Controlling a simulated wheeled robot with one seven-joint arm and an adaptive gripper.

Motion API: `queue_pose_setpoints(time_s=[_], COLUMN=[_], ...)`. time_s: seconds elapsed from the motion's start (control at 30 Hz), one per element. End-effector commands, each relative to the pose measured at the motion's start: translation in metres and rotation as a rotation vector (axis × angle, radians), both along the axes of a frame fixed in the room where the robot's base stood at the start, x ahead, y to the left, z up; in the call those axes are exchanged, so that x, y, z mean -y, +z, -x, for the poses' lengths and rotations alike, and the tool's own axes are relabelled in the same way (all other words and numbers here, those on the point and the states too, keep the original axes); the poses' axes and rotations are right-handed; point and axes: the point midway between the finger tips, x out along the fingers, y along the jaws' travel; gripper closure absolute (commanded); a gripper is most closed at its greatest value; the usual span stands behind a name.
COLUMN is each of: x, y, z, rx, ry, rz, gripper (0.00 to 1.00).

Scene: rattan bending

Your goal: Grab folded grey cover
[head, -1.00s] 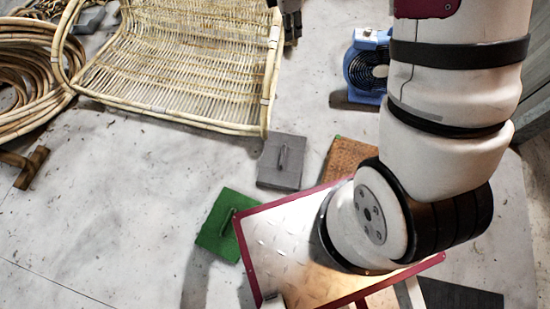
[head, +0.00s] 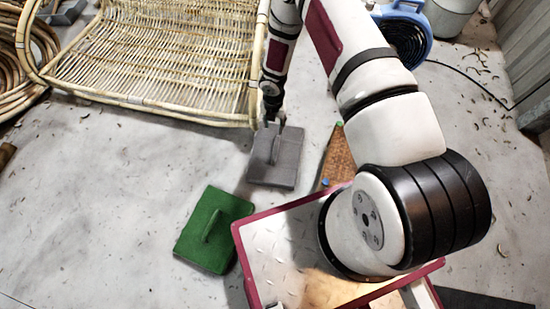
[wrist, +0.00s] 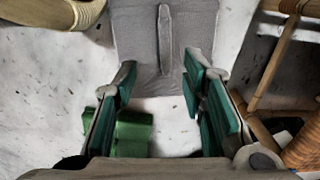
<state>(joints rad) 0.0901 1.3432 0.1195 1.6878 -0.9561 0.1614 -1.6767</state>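The folded grey cover (head: 286,165) lies flat on the floor just below the rattan seat, with a raised ridge along its middle. It also shows at the top of the wrist view (wrist: 140,45), with the ridge pointing towards me. My gripper (head: 275,122) is at the cover's far edge in the head view, seemingly just above it. In the wrist view my gripper (wrist: 160,78) is open, its green-padded fingers spread to either side of the ridge's line. Nothing is between the fingers; I cannot tell whether they touch the cover.
A green folded cover (head: 213,230) lies to the lower left. A red-edged metal platform (head: 270,250) and a brown mat (head: 338,158) are to the right. The rattan seat (head: 150,60) stands behind, close to my gripper. A blue fan (head: 405,35) is at upper right.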

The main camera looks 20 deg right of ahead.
Motion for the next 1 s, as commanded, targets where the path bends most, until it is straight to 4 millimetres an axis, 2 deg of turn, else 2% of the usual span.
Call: queue_pose_setpoints(time_s=[0.03,0.27,0.5,0.63,0.87,1.0], x=[-0.002,-0.005,-0.004,-0.004,-0.003,-0.002], y=[-0.016,-0.049,-0.094,-0.11,-0.119,-0.131], z=[0.005,0.012,0.012,0.012,0.011,0.013], rx=[-0.008,-0.017,-0.017,-0.016,-0.015,-0.016], ry=[0.02,0.058,0.056,0.055,0.055,0.055], rz=[-0.007,-0.017,-0.016,-0.016,-0.016,-0.016], gripper=[0.62,0.62,0.62,0.62,0.62,0.62])
